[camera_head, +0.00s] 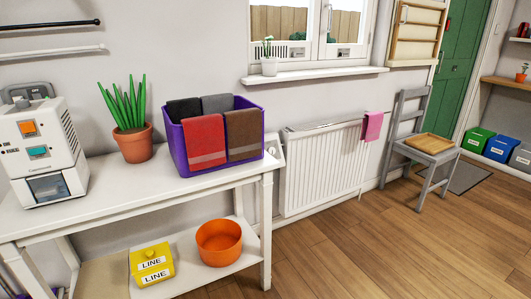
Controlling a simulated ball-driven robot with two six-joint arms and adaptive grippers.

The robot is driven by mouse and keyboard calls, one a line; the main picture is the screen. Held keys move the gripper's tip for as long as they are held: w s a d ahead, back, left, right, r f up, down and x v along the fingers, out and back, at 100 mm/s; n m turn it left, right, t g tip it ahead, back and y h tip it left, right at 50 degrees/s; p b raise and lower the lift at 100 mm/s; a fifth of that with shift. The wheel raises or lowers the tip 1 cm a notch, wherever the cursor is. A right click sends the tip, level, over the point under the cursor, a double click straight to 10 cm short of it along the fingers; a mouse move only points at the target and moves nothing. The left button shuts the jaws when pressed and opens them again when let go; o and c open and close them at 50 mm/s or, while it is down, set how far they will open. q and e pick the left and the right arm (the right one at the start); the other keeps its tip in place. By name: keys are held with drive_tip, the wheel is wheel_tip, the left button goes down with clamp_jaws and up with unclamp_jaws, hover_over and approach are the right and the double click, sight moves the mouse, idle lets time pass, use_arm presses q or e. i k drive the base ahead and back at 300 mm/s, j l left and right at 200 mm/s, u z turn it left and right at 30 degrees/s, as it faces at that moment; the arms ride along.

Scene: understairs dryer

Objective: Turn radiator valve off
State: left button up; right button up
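A white radiator (322,168) is mounted low on the wall beneath the window, in the middle of the head view. A small pale round part (272,151) shows at the radiator's upper left, beside the purple bin and just above the table's right end. It may be the valve, but it is too small to tell its setting. The radiator's lower left is partly hidden by the table. A pink cloth (372,126) hangs at the radiator's right end. Neither of my grippers is in view.
A grey chair (432,145) stands right. The wooden floor (385,240) before the radiator is clear.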

sight(271, 150)
drive_tip(key=i+u, duration=0.2)
drive_tip(key=u, duration=0.3)
drive_tip(key=i+l+u, duration=0.2)
drive_tip(key=u, duration=0.3)
